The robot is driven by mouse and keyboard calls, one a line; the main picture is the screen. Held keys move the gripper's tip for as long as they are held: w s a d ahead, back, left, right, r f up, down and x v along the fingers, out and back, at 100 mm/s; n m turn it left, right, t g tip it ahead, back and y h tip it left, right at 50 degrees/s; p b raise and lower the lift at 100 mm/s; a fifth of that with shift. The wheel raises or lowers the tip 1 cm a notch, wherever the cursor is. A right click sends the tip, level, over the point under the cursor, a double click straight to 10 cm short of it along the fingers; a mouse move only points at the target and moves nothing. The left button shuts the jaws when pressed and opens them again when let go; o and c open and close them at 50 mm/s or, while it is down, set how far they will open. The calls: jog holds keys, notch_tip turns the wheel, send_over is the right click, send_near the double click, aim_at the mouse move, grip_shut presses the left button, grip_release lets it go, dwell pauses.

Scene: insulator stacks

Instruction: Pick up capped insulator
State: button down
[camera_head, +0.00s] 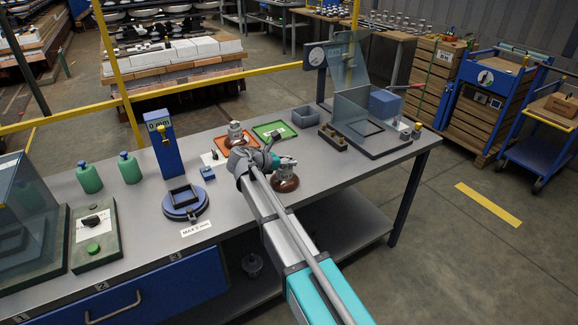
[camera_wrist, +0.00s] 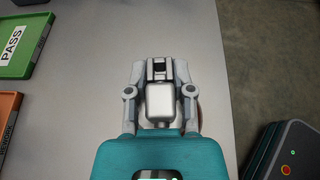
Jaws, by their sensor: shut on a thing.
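The capped insulator, a brown disc (camera_head: 286,183) with a grey metal cap, is at the right part of the bench in the head view. My gripper hides most of the disc there. I cannot tell whether the disc touches the bench. A second insulator (camera_head: 236,132) with a grey cap stands at the orange tray (camera_head: 207,143), behind my gripper.
A green PASS tray (camera_head: 271,124) and a grey bin (camera_head: 305,116) lie behind. A clear-shielded fixture (camera_head: 366,116) and a small brown block (camera_head: 333,137) stand to the right. A blue gauge stand (camera_head: 163,141) and a round blue fixture (camera_head: 184,203) are left. Bare bench (camera_head: 340,169) lies to the right.

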jog(key=shift+r, duration=0.1)
notch_tip(320, 180, up, 3)
jog(key=p, duration=0.3)
jog(key=s+d+r+p, duration=0.1)
jog(key=s+r+p, duration=0.8)
jog(key=s, duration=0.5)
jog(key=shift+r+p, duration=0.4)
jog(key=shift+p, duration=0.05)
jog(key=shift+r+p, duration=0.4)
jog(key=shift+r, duration=0.05)
